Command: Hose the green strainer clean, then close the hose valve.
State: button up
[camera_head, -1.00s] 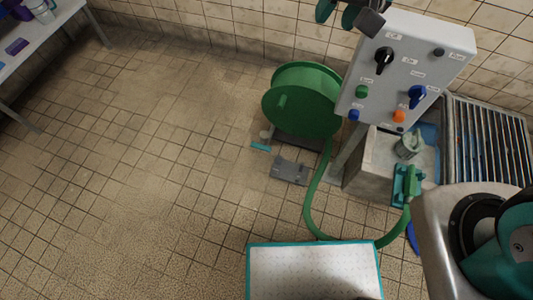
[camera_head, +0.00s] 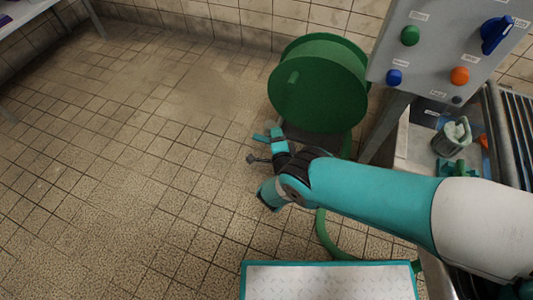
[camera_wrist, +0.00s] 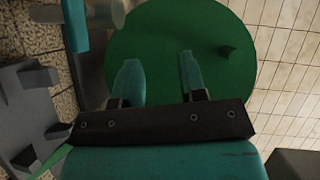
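The pale green strainer (camera_head: 452,138) stands upright in the basin at the right in the head view; whether it is dirty is too small to tell. The green hose (camera_head: 325,236) runs down from the green reel (camera_head: 318,84); its nozzle end is hidden behind my arm. A teal lever (camera_wrist: 75,28) on a pipe (camera_wrist: 105,14) beside the reel looks like the hose valve. My gripper (camera_wrist: 160,72) is open and empty, its fingers apart in front of the reel's disc, to the right of that lever. In the head view my gripper (camera_head: 275,140) is low by the reel.
A grey panel (camera_head: 440,62) with knobs and coloured buttons stands above the basin. A teal holder (camera_head: 458,169) is partly visible at the basin. A white platform with teal edging (camera_head: 330,281) lies in front. A grey pedal-like block (camera_wrist: 30,95) is close. The left floor is clear.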

aim_at(266, 138)
jog(key=s+d+f+n+y+b, duration=0.1)
jog(key=s+d+f+y+b, duration=0.3)
jog(key=s+f, duration=0.75)
jog(key=w+a+b, duration=0.4)
jog(key=w+b, duration=0.4)
jog(key=w+a+y+b, duration=0.1)
jog(key=w+a+b, duration=0.2)
jog(key=w+b, duration=0.5)
jog(key=shift+w+a, duration=0.15)
jog(key=shift+a, duration=0.25)
jog(key=shift+c, duration=0.2)
grip_shut()
